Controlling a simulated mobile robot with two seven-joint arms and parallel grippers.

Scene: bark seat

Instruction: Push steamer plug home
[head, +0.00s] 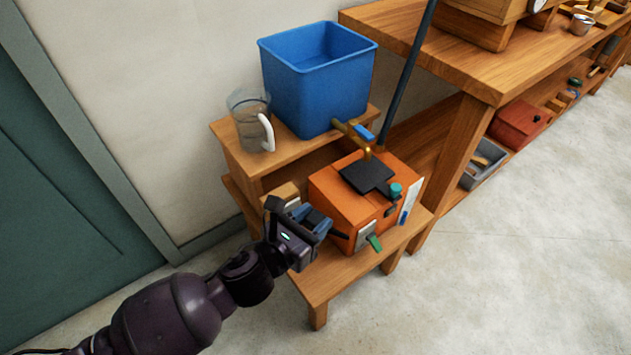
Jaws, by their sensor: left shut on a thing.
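An orange box-shaped unit (330,190), which looks like the steamer, sits on the lower step of a small wooden stand. It has a dark top plate, a teal knob (395,190) and a green tab (375,243) low on its front. My left gripper (319,224) is at the unit's left front corner, shut on a small dark piece (338,234) that looks like the plug. The piece points at the unit's front, beside a pale plate (366,235). The fingers hide most of it, and I cannot tell how far in it sits. My right gripper is out of view.
A blue bin (318,85) and a clear jug (250,125) with a white handle stand on the stand's upper step (225,140). A brass pipe and dark pole (408,75) rise behind the unit. A wooden workbench (440,55) is at right. The front floor is clear.

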